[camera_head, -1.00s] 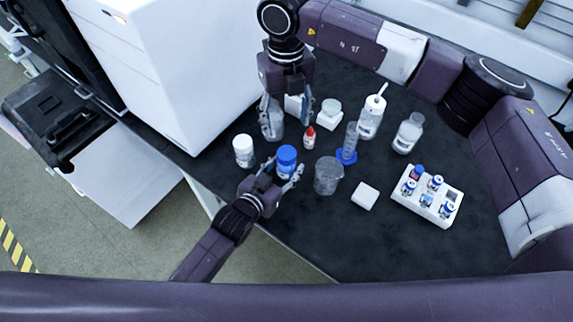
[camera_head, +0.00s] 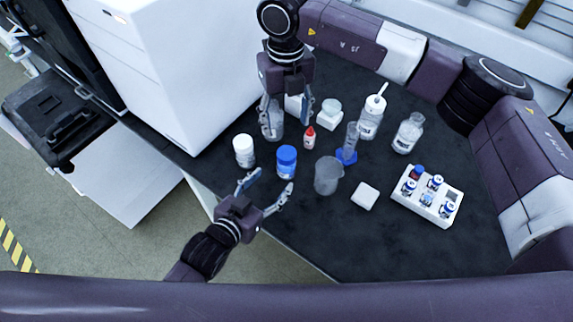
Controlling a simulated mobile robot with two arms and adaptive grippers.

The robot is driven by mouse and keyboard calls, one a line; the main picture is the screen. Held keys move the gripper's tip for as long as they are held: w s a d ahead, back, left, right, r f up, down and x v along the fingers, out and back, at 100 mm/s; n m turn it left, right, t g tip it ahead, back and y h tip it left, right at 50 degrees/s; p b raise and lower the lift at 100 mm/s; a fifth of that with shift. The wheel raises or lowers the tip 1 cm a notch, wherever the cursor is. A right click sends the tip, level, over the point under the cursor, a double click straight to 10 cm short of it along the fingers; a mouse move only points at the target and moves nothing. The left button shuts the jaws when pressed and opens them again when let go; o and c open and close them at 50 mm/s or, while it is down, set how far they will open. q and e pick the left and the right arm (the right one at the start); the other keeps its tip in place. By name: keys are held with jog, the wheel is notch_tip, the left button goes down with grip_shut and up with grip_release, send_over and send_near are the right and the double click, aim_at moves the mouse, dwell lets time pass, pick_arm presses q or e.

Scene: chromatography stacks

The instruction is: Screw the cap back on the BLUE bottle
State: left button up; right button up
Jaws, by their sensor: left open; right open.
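The blue bottle (camera_head: 287,162) stands upright on the dark bench, with a blue cap sitting on its top. Whether the cap is fully tight cannot be told. My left gripper (camera_head: 270,183) is open and empty, just in front of the bottle and apart from it. My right gripper (camera_head: 287,106) is open behind the blue bottle, pointing down, with its fingers around or close beside a clear bottle (camera_head: 272,126). Contact there cannot be told.
A white-capped bottle (camera_head: 243,151) stands left of the blue bottle, a beaker (camera_head: 328,176) to its right and a red-capped dropper bottle (camera_head: 309,138) behind. A vial rack (camera_head: 427,198) sits at the right.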

pick_arm(q)
jog(key=shift+v, duration=1.5)
